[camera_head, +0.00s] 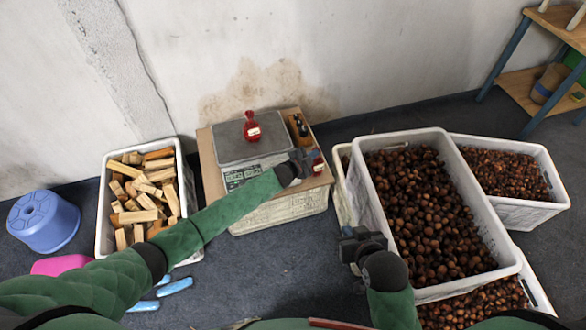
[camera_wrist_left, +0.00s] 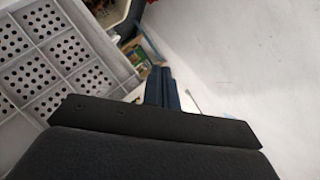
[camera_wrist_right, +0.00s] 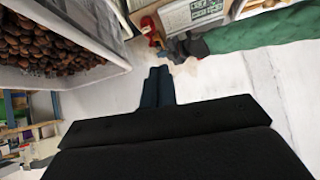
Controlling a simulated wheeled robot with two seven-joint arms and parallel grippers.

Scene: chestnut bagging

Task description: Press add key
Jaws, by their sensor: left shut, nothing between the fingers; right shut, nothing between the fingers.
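The scale (camera_head: 250,140) stands on a board on top of a crate, with a red bag-like item (camera_head: 251,128) on its plate. Its front panel has a lit display (camera_head: 243,174), and part of the scale also shows in the right wrist view (camera_wrist_right: 188,14). The add key cannot be made out; my left arm crosses low in front of the panel. My left gripper (camera_head: 312,161) is shut and empty, just right of the panel. Its closed fingers show in the left wrist view (camera_wrist_left: 163,88). My right gripper (camera_head: 358,244) is shut and empty, left of the big chestnut crate.
A white crate of chestnuts (camera_head: 361,190) stands on the right, with more chestnut crates around it. A crate of wood blocks (camera_head: 100,215) and a blue stool (camera_head: 43,221) are at left. Dark floor is open in the middle.

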